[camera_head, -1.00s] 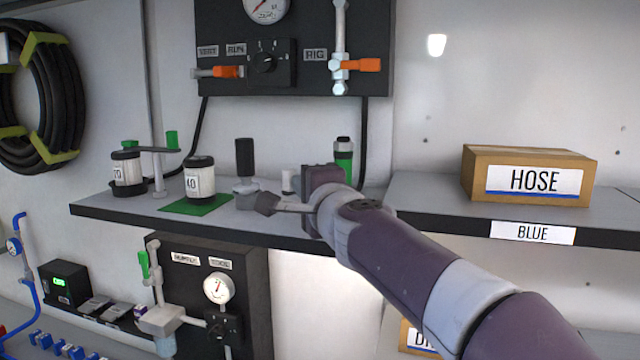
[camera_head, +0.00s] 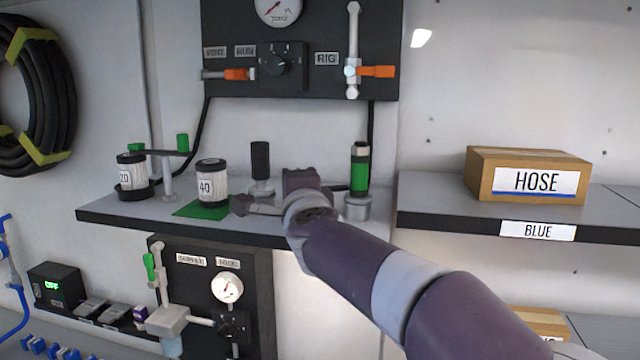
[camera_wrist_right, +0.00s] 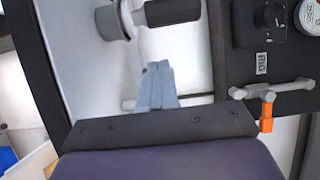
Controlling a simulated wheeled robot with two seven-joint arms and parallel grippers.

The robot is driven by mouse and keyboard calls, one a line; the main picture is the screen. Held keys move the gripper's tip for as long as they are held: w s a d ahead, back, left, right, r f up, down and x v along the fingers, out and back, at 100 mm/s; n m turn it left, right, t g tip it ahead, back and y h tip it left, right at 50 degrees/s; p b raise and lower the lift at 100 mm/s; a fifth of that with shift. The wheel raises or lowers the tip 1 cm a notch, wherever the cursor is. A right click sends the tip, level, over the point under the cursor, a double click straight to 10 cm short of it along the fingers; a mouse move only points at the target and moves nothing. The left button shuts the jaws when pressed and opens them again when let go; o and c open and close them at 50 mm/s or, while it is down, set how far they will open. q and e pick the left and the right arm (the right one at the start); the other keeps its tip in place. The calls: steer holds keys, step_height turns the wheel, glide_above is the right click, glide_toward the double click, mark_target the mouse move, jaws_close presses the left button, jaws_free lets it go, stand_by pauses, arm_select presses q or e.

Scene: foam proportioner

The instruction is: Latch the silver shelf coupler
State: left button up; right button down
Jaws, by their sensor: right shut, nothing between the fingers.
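A silver coupler base (camera_head: 262,189) with an upright black handle (camera_head: 260,159) stands on the shelf. In the right wrist view its silver round part (camera_wrist_right: 113,22) and black handle (camera_wrist_right: 172,12) show at the top, partly cut off. My right gripper (camera_head: 241,205) is shut and empty, pointing left just in front of the coupler base. In the right wrist view its fingers (camera_wrist_right: 156,70) are together, with a visible gap to the coupler. A second silver base (camera_head: 358,208) under a green and black cylinder (camera_head: 359,170) stands to the right. My left gripper is not in view.
Left on the shelf (camera_head: 110,207) are a canister marked 40 (camera_head: 211,185) on a green mat, a canister marked 20 (camera_head: 131,173) and a green-knobbed lever (camera_head: 165,153). A dark panel (camera_head: 300,85) with orange levers hangs above. A HOSE box (camera_head: 527,176) stands right.

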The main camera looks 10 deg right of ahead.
steer(key=shift+w+d+p, duration=0.25)
steer(key=shift+w+p, duration=0.15)
steer(key=shift+w, duration=0.3)
steer(key=shift+w+a, duration=0.35)
steer(key=shift+w, duration=0.05)
